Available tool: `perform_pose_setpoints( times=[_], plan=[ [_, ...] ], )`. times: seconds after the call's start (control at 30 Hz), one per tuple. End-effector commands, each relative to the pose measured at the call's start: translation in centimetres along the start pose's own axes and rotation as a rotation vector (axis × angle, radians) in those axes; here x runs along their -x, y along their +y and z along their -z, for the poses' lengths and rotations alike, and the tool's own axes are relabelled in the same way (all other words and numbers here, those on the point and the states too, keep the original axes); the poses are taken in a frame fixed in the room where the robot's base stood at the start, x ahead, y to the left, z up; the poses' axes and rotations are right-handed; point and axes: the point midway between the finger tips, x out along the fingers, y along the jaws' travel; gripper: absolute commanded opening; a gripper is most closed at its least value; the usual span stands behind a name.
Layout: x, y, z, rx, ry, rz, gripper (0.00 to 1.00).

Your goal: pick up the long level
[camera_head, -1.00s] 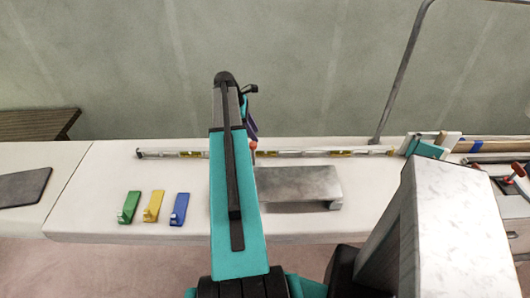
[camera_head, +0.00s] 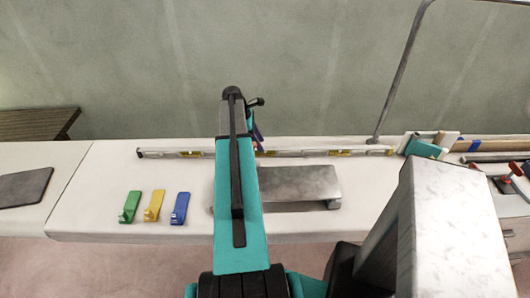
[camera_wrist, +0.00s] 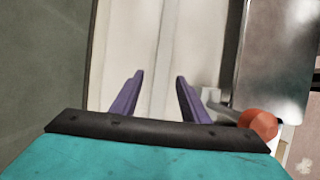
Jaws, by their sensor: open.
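The long level (camera_head: 300,153) is a thin pale bar with yellow vials, lying along the back of the white bench near the wall. My arm hides part of its middle in the head view. In the wrist view, a narrow pale strip that looks like the level (camera_wrist: 165,45) runs lengthwise between my fingers. My gripper (camera_wrist: 158,76) has two purple fingers, apart, with nothing held. In the head view, only a little of the gripper (camera_head: 258,138) shows beside my arm, over the level. I cannot tell the exact height of the fingertips above it.
A grey metal block (camera_head: 300,183) lies in front of the level, right of my arm. An orange knob (camera_wrist: 258,123) is close to my right finger. Green (camera_head: 130,207), yellow (camera_head: 153,206) and blue (camera_head: 180,208) clips lie at the front. The wall (camera_wrist: 45,60) is close behind.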

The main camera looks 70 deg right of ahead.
Motion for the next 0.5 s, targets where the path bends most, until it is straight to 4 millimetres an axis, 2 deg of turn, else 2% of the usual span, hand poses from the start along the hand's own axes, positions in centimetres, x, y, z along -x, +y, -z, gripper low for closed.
perform_pose_setpoints(
  times=[0.27, 0.5],
  plan=[
    [-1.2, -0.1, -0.1, 0.001, 0.0, 0.001, 0.41],
    [-3.5, -0.2, 0.0, 0.001, 0.0, 0.002, 0.41]
  ],
)
